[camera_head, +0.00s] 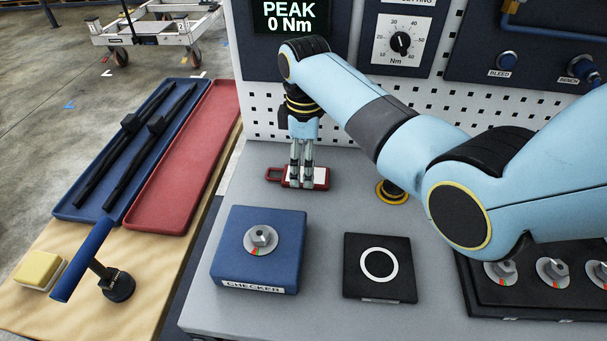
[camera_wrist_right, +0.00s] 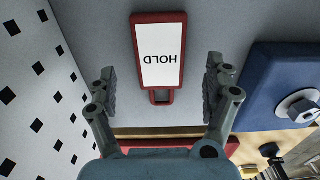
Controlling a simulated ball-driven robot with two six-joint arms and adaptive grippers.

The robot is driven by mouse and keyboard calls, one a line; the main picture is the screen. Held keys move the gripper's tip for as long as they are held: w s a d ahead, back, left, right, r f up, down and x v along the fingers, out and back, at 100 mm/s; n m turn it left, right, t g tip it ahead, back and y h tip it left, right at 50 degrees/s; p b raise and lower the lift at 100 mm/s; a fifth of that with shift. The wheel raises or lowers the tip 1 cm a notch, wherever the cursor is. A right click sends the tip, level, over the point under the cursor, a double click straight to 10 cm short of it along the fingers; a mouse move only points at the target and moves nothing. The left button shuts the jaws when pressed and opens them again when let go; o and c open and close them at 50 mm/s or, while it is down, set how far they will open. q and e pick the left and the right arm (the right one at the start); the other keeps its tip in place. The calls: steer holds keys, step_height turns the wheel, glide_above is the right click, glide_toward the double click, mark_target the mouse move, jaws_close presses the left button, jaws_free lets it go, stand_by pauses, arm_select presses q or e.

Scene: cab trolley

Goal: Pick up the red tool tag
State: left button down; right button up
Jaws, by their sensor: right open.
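The red tool tag (camera_head: 318,177) has a red frame, a white face and a loop at its left end. It lies on the grey bench near the pegboard. In the right wrist view the tag (camera_wrist_right: 160,50) shows the word HOLD, with its loop toward my fingers. My right gripper (camera_head: 301,185) is over the tag in the head view, its fingers hiding part of it. In the wrist view the right gripper (camera_wrist_right: 163,85) is open, with one finger on each side of the tag's line and clear gaps to it. My left gripper is not in view.
A blue CHECKER block (camera_head: 230,255) and a black pad with a white ring (camera_head: 352,288) stand in front of the tag. A yellow-ringed knob (camera_head: 392,198) is to its right. The pegboard (camera_head: 262,117) rises behind. Red (camera_head: 190,165) and blue (camera_head: 75,205) trays lie left.

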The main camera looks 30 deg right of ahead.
steer(key=shift+f, duration=1.5)
steer(key=c, duration=1.3)
